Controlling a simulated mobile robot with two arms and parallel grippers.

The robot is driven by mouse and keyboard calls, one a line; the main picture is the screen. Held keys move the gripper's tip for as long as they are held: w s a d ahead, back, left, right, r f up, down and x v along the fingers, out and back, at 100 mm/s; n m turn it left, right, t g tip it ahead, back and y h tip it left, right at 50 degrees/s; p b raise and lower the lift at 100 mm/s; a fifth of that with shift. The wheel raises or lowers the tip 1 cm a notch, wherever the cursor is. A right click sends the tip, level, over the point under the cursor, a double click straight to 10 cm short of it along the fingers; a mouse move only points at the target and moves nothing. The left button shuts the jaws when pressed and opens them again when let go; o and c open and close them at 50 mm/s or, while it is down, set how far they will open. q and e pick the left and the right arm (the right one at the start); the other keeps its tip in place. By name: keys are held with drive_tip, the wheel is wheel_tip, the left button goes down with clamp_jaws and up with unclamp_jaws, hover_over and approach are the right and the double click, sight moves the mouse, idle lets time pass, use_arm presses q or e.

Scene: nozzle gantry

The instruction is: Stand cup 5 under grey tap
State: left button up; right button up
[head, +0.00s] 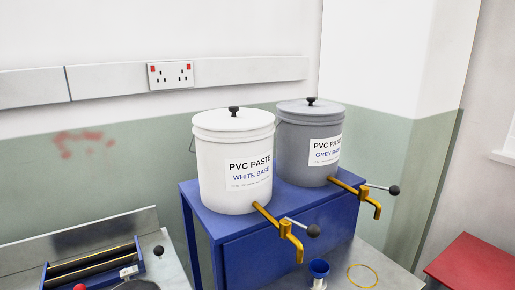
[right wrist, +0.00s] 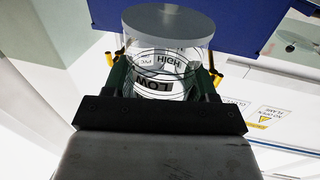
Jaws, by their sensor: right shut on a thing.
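The grey base bucket (head: 307,150) stands on the blue stand (head: 243,222), and its brass tap (head: 372,203) with a black-knobbed lever sticks out to the right. A clear cup (right wrist: 162,70) with a flat grey end and printed marks, HIGH and LOW among them, is in the right wrist view. My right gripper (right wrist: 162,82) is shut on it, one dark finger on each side. No number 5 is readable on the cup. The head view shows neither this cup nor my grippers. My left gripper is in no view.
The white base bucket (head: 234,165) stands beside the grey one, with its own tap (head: 291,238). On the steel surface below are a blue-topped white object (head: 319,269) and a yellow ring (head: 350,276). A red surface (head: 473,265) is at right.

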drive_tip(key=s+a+r+m+t+h, duration=0.1)
drive_tip(key=s+a+r+m+h, duration=0.2)
drive_tip(key=s+a, duration=0.6)
drive_tip(key=s+h, duration=0.1)
drive_tip(key=h, duration=0.1)
drive_tip(key=shift+a+h, duration=0.2)
drive_tip(key=shift+h, duration=0.1)
drive_tip(key=w+d+f+n+y, duration=0.3)
drive_tip(key=w+d+y, duration=0.2)
drive_tip(key=w, duration=0.2)
drive_tip(key=w+d+r, duration=0.2)
drive_tip(key=w+d, duration=0.2)
drive_tip(key=d, duration=0.3)
drive_tip(key=w+d+r, duration=0.3)
drive_tip(key=w+d, duration=0.1)
drive_tip(key=d, duration=0.3)
drive_tip(key=shift+g, duration=0.3)
drive_tip(key=shift+f, duration=0.1)
